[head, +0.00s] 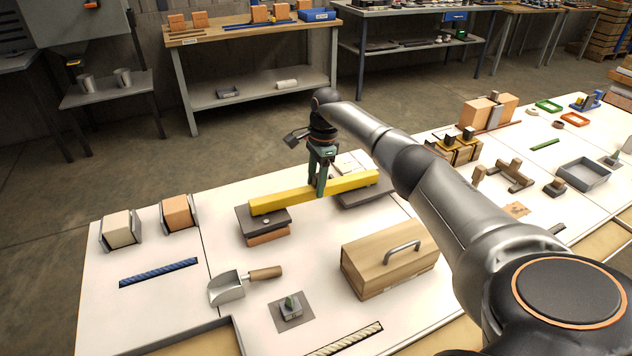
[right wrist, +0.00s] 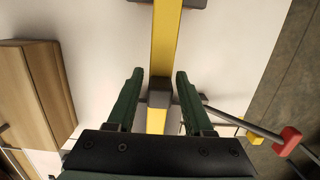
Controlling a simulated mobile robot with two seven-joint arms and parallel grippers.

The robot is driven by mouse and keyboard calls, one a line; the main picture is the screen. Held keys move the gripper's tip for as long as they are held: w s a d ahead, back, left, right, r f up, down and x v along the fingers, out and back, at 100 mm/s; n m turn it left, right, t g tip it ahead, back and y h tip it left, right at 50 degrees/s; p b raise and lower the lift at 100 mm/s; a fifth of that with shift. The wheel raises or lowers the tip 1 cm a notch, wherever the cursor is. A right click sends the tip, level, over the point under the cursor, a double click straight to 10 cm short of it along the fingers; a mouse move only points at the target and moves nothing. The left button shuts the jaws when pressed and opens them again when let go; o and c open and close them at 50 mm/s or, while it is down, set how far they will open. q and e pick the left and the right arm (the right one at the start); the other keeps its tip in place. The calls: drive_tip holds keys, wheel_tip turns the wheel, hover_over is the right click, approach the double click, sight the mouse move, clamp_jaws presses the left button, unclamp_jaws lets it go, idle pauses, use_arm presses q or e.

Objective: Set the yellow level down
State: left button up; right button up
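The yellow level (head: 285,199) lies in the middle of the near table, spanning two low stacks. Its left end is over a dark slab on an orange-brown block (head: 265,238). Its right end is over another dark slab (head: 368,196). It appears to rest on both, but contact is hard to see. My right gripper (head: 319,191) points down at the middle of the level. In the right wrist view, its two green fingers (right wrist: 160,75) stand apart on either side of the level (right wrist: 166,40), with gaps visible. My left gripper is out of view.
A wooden box with a metal handle (head: 388,262) stands in front of the level. A scoop (head: 228,287), a blue rod (head: 158,272) and a small grey fixture (head: 291,309) lie nearer. Two blocks in holders (head: 178,213) stand at left. White table surface is free between them.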

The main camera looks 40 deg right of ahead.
drive_tip(key=shift+o, duration=0.8)
wheel_tip(320, 180, up, 13)
drive_tip(key=d+p, duration=0.1)
drive_tip(key=shift+s+d, duration=0.2)
drive_tip(key=shift+s, duration=0.05)
